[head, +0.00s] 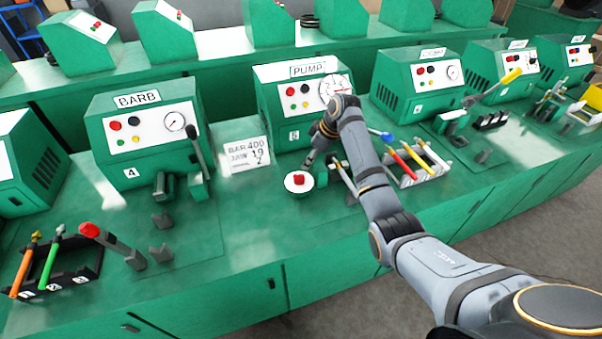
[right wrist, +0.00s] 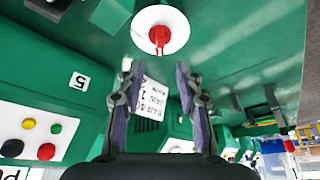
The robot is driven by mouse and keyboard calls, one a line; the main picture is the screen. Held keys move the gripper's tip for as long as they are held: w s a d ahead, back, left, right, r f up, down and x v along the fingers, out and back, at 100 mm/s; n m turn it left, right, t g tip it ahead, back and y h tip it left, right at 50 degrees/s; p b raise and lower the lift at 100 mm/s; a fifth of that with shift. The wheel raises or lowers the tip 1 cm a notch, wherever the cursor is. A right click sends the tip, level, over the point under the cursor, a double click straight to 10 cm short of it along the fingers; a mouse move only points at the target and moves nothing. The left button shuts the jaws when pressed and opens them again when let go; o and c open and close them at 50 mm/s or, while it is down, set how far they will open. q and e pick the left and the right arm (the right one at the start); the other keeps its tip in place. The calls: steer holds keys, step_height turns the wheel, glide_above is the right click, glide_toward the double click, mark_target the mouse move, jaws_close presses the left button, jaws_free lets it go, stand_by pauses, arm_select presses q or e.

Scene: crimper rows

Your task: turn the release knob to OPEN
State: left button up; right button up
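The release knob (head: 299,180) is a small red knob on a round white disc, on the green bench in front of the PUMP unit. In the right wrist view the red knob (right wrist: 159,36) on its white disc lies beyond the fingertips. OPEN lettering on the disc is not readable in either view. My right gripper (head: 309,163) is just behind and above the disc in the head view. In the right wrist view my right gripper (right wrist: 157,72) is open, with nothing between its fingers and a gap to the knob. My left gripper is not in view.
The green PUMP unit (head: 303,103) with buttons and a gauge stands behind the knob. A lettered card (head: 247,154) stands left of it. A dark lever (head: 343,176) and a rack of coloured-handled tools (head: 418,164) are to the right. Bare bench lies in front.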

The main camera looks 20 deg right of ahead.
mark_target(299, 175)
steer(key=x, duration=0.9)
jaws_close()
